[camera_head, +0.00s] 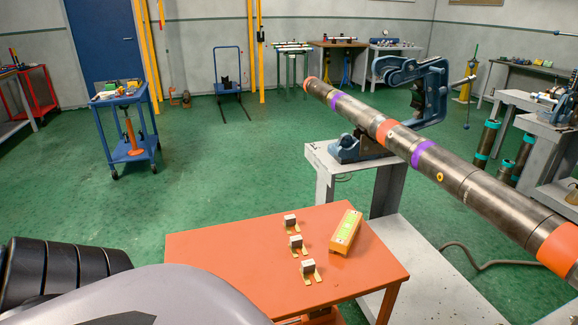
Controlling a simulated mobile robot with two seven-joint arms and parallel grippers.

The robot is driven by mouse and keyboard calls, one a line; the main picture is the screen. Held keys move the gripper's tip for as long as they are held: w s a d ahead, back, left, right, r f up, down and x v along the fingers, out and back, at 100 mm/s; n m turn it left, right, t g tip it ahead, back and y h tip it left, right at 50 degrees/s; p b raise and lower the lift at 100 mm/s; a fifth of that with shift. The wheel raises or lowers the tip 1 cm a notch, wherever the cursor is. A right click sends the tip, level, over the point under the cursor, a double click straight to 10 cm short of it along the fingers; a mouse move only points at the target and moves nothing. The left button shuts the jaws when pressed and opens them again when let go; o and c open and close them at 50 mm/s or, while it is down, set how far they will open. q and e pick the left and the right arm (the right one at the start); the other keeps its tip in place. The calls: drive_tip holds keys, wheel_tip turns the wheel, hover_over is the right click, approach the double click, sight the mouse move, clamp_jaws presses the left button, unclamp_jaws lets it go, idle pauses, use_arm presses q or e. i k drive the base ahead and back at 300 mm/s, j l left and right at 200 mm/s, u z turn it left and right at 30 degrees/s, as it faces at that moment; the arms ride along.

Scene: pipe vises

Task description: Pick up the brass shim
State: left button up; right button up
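On the orange table (220,258) stand several small pieces in a row. Each looks like a grey block with flat brass-coloured strips at its foot: the far block (290,220), the middle block (295,241) and the near block (307,266). The brass-coloured strips (311,280) of the near one stick out toward the table's front. I cannot tell whether the strips are separate from the blocks. Neither of my grippers shows; only dark and grey parts of my own body fill the lower left.
An orange block with a green top (346,231) lies to the right of the row. A long steel pipe (470,185) with orange and purple bands runs across the right, held at a blue vise (357,148) on a grey bench (316,158). Green floor is open at left.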

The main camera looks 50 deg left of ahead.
sight(290, 220)
drive_tip(key=u, duration=1.55)
